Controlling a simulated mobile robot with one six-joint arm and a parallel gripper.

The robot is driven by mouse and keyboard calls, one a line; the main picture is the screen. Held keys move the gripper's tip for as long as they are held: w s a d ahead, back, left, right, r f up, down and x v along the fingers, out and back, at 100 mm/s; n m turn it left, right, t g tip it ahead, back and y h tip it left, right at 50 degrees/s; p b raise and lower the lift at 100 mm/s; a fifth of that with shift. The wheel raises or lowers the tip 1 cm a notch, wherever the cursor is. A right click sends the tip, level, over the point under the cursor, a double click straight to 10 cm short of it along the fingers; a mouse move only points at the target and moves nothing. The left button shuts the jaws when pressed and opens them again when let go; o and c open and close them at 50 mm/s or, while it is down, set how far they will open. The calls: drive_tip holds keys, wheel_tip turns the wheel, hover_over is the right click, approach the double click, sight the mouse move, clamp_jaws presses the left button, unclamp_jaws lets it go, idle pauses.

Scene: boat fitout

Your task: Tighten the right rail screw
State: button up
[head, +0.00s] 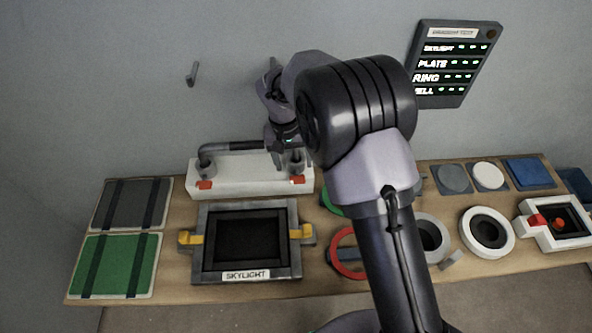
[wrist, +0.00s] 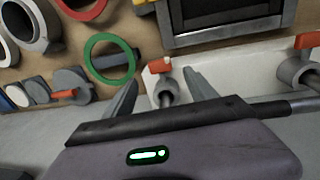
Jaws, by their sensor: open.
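The white rail base (head: 250,178) stands at the back of the bench with a dark handrail (head: 245,146) on two grey posts. The right post (head: 296,165) has a red tab (head: 298,181) at its foot. My gripper (head: 285,160) is open and empty beside the top of this post. In the wrist view, my gripper's fingers (wrist: 160,80) are spread on either side of the right post (wrist: 168,92) and its red tab (wrist: 160,65). I cannot tell whether they touch the post. The screw itself is not clearly visible.
A framed skylight (head: 245,246) with yellow clips lies in front of the rail. Green and grey panels (head: 115,265) lie at left. Green (wrist: 110,60) and red rings, round fittings (head: 487,232) and a blue pad (head: 530,172) are to the right. A status board (head: 455,65) hangs on the wall.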

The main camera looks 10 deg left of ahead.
wheel_tip(320, 180, up, 10)
drive_tip(key=a+p, duration=0.1)
drive_tip(key=shift+s+p, duration=0.2)
drive_tip(key=shift+p, duration=0.2)
